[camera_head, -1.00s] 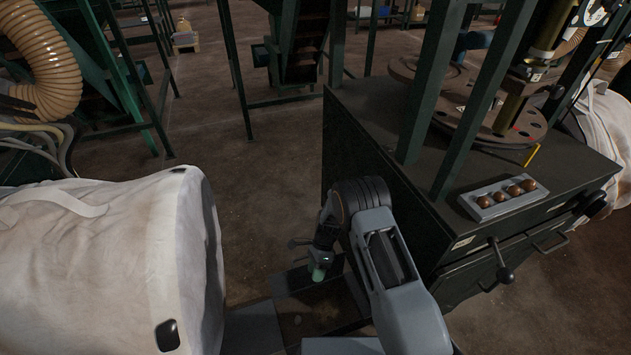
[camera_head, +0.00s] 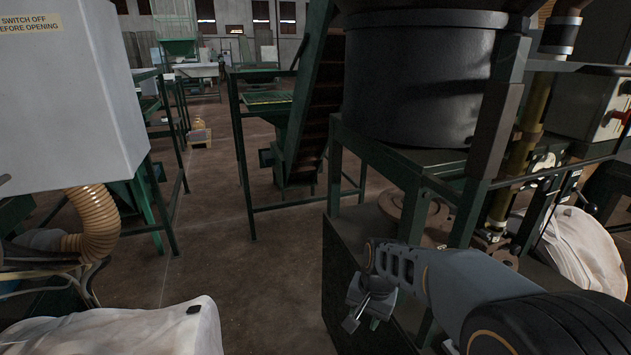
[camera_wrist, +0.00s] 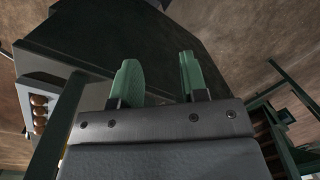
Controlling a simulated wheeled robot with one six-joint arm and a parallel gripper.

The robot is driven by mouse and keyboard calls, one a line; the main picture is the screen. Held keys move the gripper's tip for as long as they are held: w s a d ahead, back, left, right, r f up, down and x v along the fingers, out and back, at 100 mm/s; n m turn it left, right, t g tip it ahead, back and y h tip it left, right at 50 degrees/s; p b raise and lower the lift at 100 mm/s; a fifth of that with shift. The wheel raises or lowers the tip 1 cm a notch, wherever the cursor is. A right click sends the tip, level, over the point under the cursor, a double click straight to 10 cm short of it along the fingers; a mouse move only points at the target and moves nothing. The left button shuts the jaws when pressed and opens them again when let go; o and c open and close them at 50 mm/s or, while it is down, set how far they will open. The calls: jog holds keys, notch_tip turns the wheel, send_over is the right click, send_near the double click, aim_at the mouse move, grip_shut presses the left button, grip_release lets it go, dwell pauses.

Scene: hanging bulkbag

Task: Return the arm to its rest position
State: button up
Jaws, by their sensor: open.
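My gripper (camera_wrist: 158,80) is open and empty in the wrist view. Its two green fingers stand apart with the dark side of the machine cabinet and brown floor behind them. In the head view my gripper (camera_head: 362,318) hangs at the end of my arm (camera_head: 430,280), low and right of centre. It is beside the dark cabinet of the machine. The fingers are small and partly turned away there.
A dark cabinet (camera_head: 343,265) with green posts and a black drum (camera_head: 420,80) stands close behind my arm. White bags lie at the lower left (camera_head: 130,330) and right (camera_head: 575,250). Open floor (camera_head: 240,270) lies left of the cabinet.

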jog(key=s+d+r+n+t+p, duration=0.1)
jog(key=s+r+p, duration=0.3)
jog(key=r, duration=0.4)
jog(key=s+d+r+n+t+h+p, duration=0.1)
jog(key=s+d+r+n+t+p, duration=0.1)
jog(key=s+d+r+n+p, duration=0.2)
notch_tip(320, 180, up, 5)
jog(key=shift+s+d+f+t, duration=0.15)
jog(key=shift+s+t, duration=0.15)
jog(key=shift+s, duration=0.7)
